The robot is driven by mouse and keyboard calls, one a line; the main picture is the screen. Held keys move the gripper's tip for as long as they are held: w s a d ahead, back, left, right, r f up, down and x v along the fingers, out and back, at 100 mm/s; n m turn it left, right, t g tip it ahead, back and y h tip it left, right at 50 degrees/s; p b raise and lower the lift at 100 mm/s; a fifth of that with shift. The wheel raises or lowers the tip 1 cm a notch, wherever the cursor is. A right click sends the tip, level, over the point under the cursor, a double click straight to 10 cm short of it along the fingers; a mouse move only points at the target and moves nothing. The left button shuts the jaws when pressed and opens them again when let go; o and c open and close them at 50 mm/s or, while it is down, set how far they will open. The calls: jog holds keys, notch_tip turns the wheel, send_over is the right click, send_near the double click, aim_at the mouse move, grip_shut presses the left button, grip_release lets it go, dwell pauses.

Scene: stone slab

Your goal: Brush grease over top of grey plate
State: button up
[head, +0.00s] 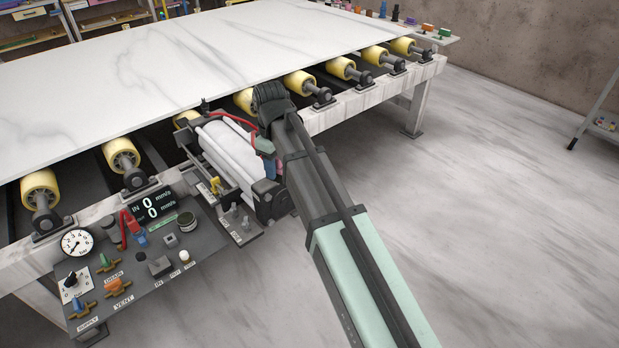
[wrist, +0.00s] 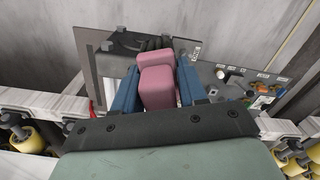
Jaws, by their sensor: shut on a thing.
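My gripper (wrist: 157,88) shows in the wrist view as two blue fingers shut on a pink block-like thing (wrist: 156,62). Dark ribbed shapes lie just beyond it; I cannot tell if they are bristles or part of the machine. In the head view my gripper (head: 273,168) is mostly hidden behind my arm, low at the right end of the white roller unit. A flat grey plate (wrist: 93,58) lies beyond the fingers in the wrist view. I cannot tell whether the pink thing touches it. No grease can be made out.
A white marble slab (head: 170,60) lies on yellow rollers (head: 300,82) along the frame. The white roller unit (head: 228,150) and a control panel (head: 150,260) with gauge, knobs and levers stand close by.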

jog(key=w+a+f+m, duration=0.15)
jog(key=w+a, duration=0.35)
jog(key=a, duration=0.5)
jog(key=w+a+f, duration=0.3)
jog(key=w+a, duration=0.3)
jog(key=a, duration=0.3)
jog(key=w+a+f+m, duration=0.1)
jog(key=w+a+f, duration=0.25)
jog(key=a, duration=0.45)
jog(key=w+a+f+m, duration=0.2)
jog(key=a+f, duration=0.2)
jog(key=a, duration=0.4)
jog(key=shift+n, duration=0.25)
jog(key=shift+s+a+f, duration=0.1)
jog(key=shift+s+f, duration=0.05)
jog(key=shift+f, duration=3.2)
jog(key=shift+w+a+f, duration=0.45)
jog(key=shift+f, duration=0.15)
jog(key=shift+w+a, duration=2.35)
jog(key=shift+a, duration=0.05)
jog(key=shift+s+d, duration=2.65)
jog(key=shift+d, duration=0.05)
notch_tip(320, 180, up, 2)
jog(key=shift+s+d+r, duration=0.15)
jog(key=shift+r, duration=2.9)
